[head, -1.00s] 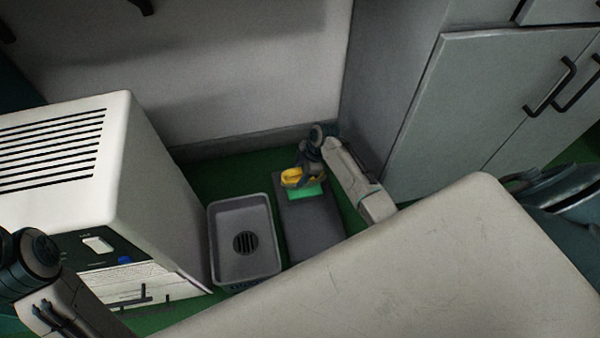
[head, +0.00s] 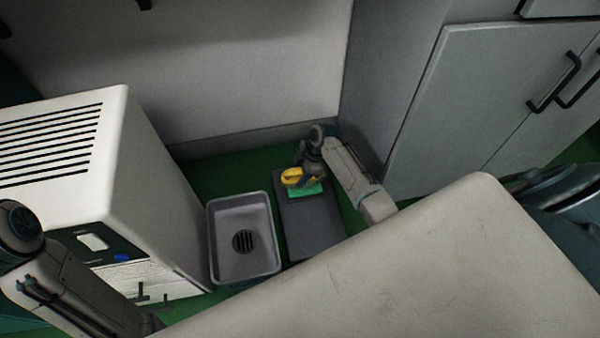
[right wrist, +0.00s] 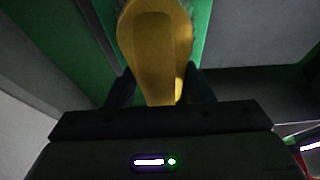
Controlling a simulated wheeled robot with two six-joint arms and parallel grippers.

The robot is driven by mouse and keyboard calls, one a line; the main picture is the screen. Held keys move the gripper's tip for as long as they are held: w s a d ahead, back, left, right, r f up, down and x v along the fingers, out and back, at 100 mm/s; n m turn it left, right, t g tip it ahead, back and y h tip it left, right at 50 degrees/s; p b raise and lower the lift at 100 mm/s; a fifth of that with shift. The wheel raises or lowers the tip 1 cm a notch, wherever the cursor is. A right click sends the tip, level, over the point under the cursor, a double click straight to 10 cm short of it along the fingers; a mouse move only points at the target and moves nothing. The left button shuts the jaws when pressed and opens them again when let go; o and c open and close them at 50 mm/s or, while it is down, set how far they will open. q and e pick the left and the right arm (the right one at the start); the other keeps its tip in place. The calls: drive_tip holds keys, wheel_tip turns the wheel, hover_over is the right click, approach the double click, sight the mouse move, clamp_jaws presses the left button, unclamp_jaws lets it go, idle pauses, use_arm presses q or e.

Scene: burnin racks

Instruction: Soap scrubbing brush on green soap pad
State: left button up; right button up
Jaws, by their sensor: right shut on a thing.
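The yellow scrubbing brush (head: 291,177) is in the jaws of my right gripper (head: 308,179), which is shut on it. In the right wrist view the yellow brush (right wrist: 156,45) stands out between the two dark fingers (right wrist: 160,90). The green soap pad (head: 305,191) lies on a dark grey slab (head: 313,228), under and just in front of the brush. The pad's green (right wrist: 199,25) also shows beside the brush in the right wrist view. I cannot tell whether the brush touches the pad.
A grey basin (head: 227,270) with a dark drain grille stands left of the slab. A white vented box (head: 150,170) stands farther left. Grey cabinets (head: 460,110) with black handles are at the right, and a wall (head: 240,80) closes the back.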

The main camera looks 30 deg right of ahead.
drive_tip(key=shift+f+b, duration=0.6)
drive_tip(key=shift+f, duration=0.35)
idle(0.8)
idle(1.5)
